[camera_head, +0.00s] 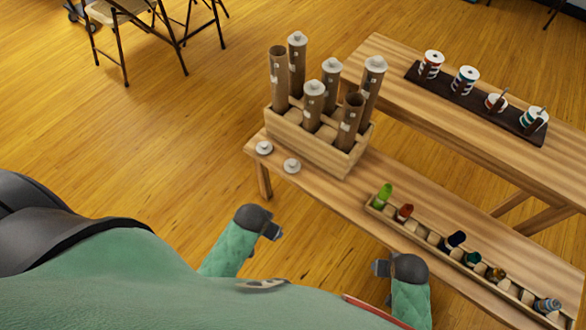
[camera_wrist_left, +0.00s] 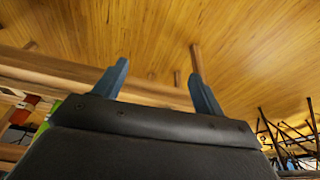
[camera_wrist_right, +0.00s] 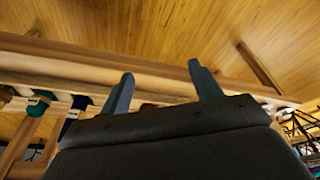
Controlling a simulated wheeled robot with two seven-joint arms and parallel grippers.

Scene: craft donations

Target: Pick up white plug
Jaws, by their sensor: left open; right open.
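Two white plugs lie loose on the left end of the near wooden bench, one white plug (camera_head: 264,148) at the corner and another white plug (camera_head: 292,166) to its right. Several brown tubes stand in a wooden crate (camera_head: 304,146) just behind them; most are capped with white plugs, while the left rear tube (camera_head: 278,78) and the front right tube (camera_head: 349,121) look open on top. My left gripper (camera_head: 275,231) is open and empty, in front of the bench below the loose plugs. My right gripper (camera_head: 379,267) is open and empty, before the bench's front edge. Both wrist views show spread, empty fingers.
A long narrow wooden tray (camera_head: 420,237) with several coloured rolls lies along the near bench to the right. A second bench behind holds a dark board (camera_head: 463,101) with several spools. Folding chairs (camera_head: 120,12) stand far left.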

